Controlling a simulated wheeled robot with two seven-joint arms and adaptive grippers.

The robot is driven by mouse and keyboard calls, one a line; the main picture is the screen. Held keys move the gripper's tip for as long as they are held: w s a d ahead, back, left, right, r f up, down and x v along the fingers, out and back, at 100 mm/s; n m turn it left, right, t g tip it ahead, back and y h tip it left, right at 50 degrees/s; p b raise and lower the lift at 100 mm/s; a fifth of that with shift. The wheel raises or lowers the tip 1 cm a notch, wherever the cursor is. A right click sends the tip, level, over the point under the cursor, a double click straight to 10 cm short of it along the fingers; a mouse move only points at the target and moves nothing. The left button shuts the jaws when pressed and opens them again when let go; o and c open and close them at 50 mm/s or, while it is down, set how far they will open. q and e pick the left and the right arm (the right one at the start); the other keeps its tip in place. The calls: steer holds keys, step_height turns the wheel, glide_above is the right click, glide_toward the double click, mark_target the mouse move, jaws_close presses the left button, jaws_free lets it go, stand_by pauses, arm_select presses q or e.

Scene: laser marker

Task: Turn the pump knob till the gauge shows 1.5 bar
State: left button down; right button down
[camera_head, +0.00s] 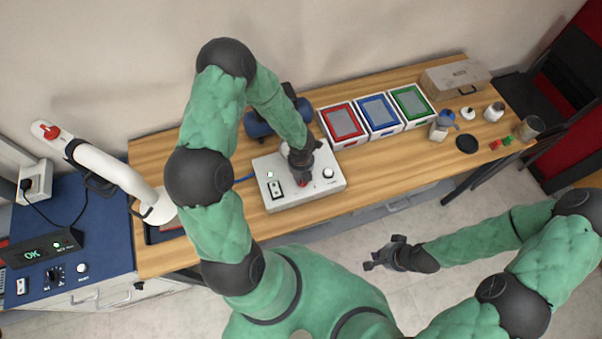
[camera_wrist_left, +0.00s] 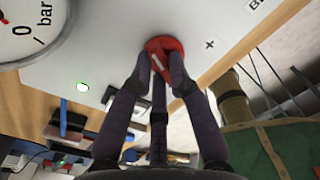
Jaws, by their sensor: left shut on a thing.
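The pump box (camera_head: 332,187) is a light grey panel on the wooden table in the head view. Its red knob (camera_wrist_left: 164,45) shows in the left wrist view, beside a plus mark. My left gripper (camera_wrist_left: 160,62) is shut on the knob from above; it also shows in the head view (camera_head: 301,160). The gauge (camera_wrist_left: 30,25) is cut off at the top left of the wrist view; a 0 and "/ bar" show, but I cannot read the needle. My right gripper (camera_head: 380,262) hangs empty in front of the table, its fingers apart.
Red, blue and green trays (camera_head: 343,122) stand behind the box. A blue pump (camera_head: 262,124) is partly hidden behind my left arm. Bottles and small jars (camera_head: 442,124) stand at the right. A white extraction arm (camera_head: 100,165) and a blue control bench (camera_head: 95,255) are at the left.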

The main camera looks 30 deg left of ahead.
arm_select(q)
steer(key=shift+w+m+p, duration=0.1)
steer(key=shift+m+p, duration=0.55)
steer(key=shift+m, duration=0.45)
steer(key=c, duration=1.2)
jaws_free()
steer(key=shift+r, duration=0.1)
step_height(320, 180, up, 12)
steer(key=shift+f, duration=0.1)
